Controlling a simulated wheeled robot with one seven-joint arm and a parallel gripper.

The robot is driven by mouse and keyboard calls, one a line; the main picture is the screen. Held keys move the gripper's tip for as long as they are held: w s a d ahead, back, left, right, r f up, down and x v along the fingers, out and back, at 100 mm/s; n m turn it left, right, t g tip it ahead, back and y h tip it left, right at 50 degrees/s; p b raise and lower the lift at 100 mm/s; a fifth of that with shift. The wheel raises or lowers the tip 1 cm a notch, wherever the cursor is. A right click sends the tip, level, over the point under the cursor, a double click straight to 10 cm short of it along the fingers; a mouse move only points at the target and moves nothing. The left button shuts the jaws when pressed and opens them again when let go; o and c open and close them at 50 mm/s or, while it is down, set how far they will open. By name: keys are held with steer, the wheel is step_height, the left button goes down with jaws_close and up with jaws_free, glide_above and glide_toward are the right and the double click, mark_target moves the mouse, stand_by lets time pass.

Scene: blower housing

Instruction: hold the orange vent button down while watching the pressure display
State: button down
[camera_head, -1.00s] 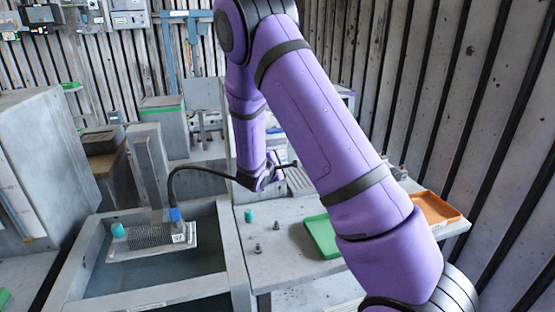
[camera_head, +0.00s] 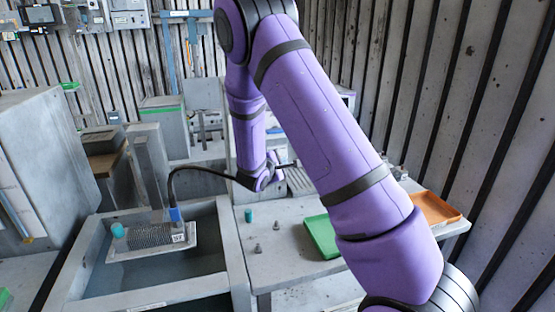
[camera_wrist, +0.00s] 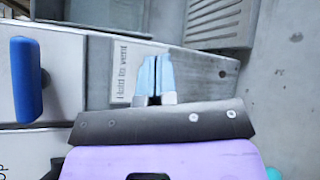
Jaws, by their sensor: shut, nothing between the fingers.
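My gripper (camera_wrist: 154,75) shows in the wrist view as two light blue fingers shut together with nothing between them. The fingers lie over a grey panel (camera_wrist: 205,75), just right of its white label reading "Hold to vent" (camera_wrist: 122,70). No orange button shows in either view; the fingers may hide it, and I cannot tell whether they touch or press anything. I cannot make out a pressure display. In the head view my purple arm covers the middle, and the fingertips cannot be made out.
A blue handle (camera_wrist: 27,78) stands left of the panel in the wrist view. In the head view, a plate (camera_head: 125,253) with a ribbed part sits over a grey tank (camera_head: 240,270). A green tray (camera_head: 320,238) and an orange tray (camera_head: 437,208) lie on the bench (camera_head: 285,270).

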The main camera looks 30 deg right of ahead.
steer(key=shift+w, duration=0.2)
stand_by(0.5)
steer(key=shift+w+d, duration=0.1)
steer(key=shift+w, duration=0.1)
steer(key=shift+w+d, duration=0.1)
steer(key=shift+w, duration=0.25)
stand_by(1.8)
steer(key=shift+s, duration=0.1)
stand_by(1.7)
steer(key=shift+s+a, duration=0.25)
steer(key=shift+s, duration=0.4)
steer(key=shift+s, duration=0.1)
steer(key=shift+s+a, duration=0.2)
steer(key=shift+s, duration=0.55)
steer(key=shift+s+a, duration=0.25)
steer(key=shift+s, duration=0.55)
steer(key=shift+s+a, duration=0.2)
steer(key=shift+s, duration=0.55)
